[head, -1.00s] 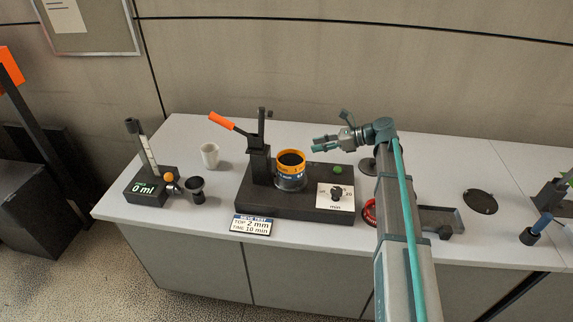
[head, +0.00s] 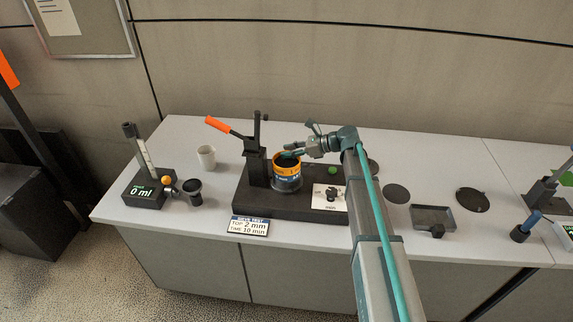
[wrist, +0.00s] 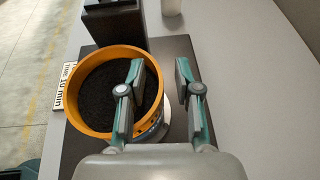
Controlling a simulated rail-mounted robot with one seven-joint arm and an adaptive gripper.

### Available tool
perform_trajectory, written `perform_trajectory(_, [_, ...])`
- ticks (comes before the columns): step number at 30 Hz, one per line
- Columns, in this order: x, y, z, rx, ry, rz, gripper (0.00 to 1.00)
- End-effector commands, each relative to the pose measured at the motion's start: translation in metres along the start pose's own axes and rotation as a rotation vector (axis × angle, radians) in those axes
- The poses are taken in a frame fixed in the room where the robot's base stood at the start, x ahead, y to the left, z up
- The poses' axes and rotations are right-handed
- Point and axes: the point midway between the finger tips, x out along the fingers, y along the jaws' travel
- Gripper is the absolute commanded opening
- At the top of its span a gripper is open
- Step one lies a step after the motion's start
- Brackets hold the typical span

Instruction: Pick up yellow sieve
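The yellow sieve (head: 287,161) is an orange-yellow ring on top of a metal stack on the black shaker base (head: 255,203). In the wrist view the sieve (wrist: 76,119) is a wide ring filled with dark granular material. My gripper (head: 285,157) is at the sieve's rim in the head view. In the wrist view my gripper (wrist: 158,75) is open. Its left finger is over the inside of the sieve and its right finger is outside, so the right wall lies between them. I cannot tell whether either finger touches the wall.
A black clamp post with an orange lever (head: 222,125) stands just left of the sieve. A dial panel (head: 329,197) and green button (head: 333,170) are to the right. A white cup (head: 206,157) and measuring device (head: 146,190) stand further left. A grey tray (head: 433,218) lies at right.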

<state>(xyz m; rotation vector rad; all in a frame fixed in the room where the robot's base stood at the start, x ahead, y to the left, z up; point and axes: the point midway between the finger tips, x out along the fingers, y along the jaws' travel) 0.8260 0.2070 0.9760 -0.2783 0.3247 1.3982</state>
Motion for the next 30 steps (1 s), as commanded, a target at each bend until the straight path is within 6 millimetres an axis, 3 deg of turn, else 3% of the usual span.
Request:
perform_trajectory(3, [-0.0003,0.0,-0.0004,0.0,0.0,-0.001,0.33])
perform_trajectory(9, [-0.0006,-0.0001,-0.0004,0.0,0.0,-0.001,0.01])
perform_trajectory(10, [-0.0006,-0.0001,-0.0004,0.0,0.0,-0.001,0.0])
perform_trajectory(30, [-0.0029,-0.0003,0.0051,-0.001,-0.001,-0.001,0.0])
